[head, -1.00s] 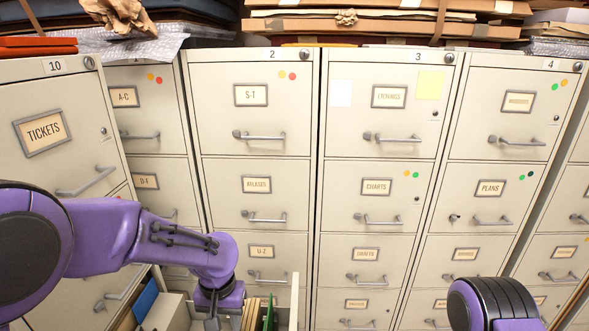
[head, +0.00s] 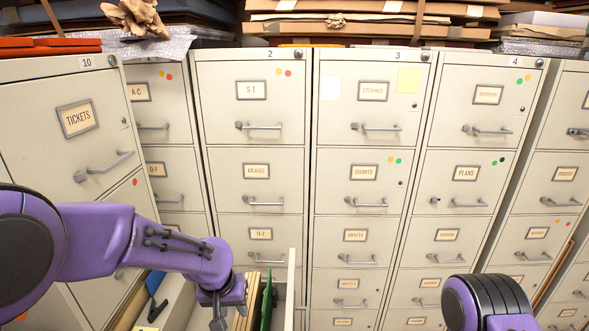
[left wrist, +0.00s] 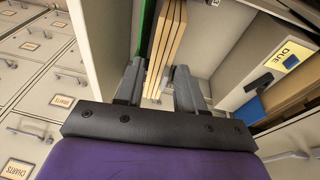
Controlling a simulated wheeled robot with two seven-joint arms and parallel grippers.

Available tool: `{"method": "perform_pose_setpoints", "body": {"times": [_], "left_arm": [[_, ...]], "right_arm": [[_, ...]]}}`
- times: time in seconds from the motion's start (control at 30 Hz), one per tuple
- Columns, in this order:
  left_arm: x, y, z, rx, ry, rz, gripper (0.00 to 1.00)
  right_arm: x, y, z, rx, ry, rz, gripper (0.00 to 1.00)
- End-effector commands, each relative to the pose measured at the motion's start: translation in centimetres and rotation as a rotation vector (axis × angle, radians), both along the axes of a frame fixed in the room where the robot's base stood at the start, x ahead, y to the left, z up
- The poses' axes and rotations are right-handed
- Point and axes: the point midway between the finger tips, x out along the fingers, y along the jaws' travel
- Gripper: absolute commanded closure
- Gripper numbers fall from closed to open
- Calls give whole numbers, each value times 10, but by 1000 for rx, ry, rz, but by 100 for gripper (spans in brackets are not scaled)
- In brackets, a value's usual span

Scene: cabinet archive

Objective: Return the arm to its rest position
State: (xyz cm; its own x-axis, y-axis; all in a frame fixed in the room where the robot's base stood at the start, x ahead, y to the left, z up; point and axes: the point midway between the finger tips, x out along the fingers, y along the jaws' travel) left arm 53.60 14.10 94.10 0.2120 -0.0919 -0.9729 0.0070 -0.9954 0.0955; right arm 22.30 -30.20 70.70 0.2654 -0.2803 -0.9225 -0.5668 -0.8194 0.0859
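My left arm (head: 135,245) is purple and reaches in from the left in the head view. Its gripper (head: 218,322) points down at the bottom edge, over an open drawer. In the left wrist view my left gripper (left wrist: 158,68) has its two fingers apart, with nothing visibly held between them. Tan folders (left wrist: 167,35) and a green folder (left wrist: 146,30) stand in the drawer beyond the fingertips. Part of my right arm (head: 485,303) shows at the bottom right; its gripper is out of view.
Cabinet 10 (head: 45,120) is at left; closed cabinets (head: 260,100) line the back, with flat packages (head: 370,18) on top.

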Motion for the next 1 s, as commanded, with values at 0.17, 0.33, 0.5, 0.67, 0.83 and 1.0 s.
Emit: {"method": "perform_pose_setpoints", "body": {"times": [0.17, 0.33, 0.5, 0.67, 0.83, 1.0], "left_arm": [[14, 1, -7, -52, -137, 60, 62], [16, 15, -37, -97, -276, 165, 62], [-27, 61, -110, -80, -406, 353, 62], [-135, 123, -185, 53, -417, 536, 62], [-252, 155, -230, 180, -256, 599, 62], [-309, 161, -252, 228, -124, 597, 62]], "right_arm": [[0, 0, 0, 1, 1, 0, 57], [0, 0, -2, 1, 1, 0, 57], [0, 0, -8, 1, 1, 0, 57], [0, 0, -14, 1, 1, 0, 57], [-1, 0, -19, 1, 1, 0, 57], [-1, 0, -21, 1, 1, 0, 57]]}}
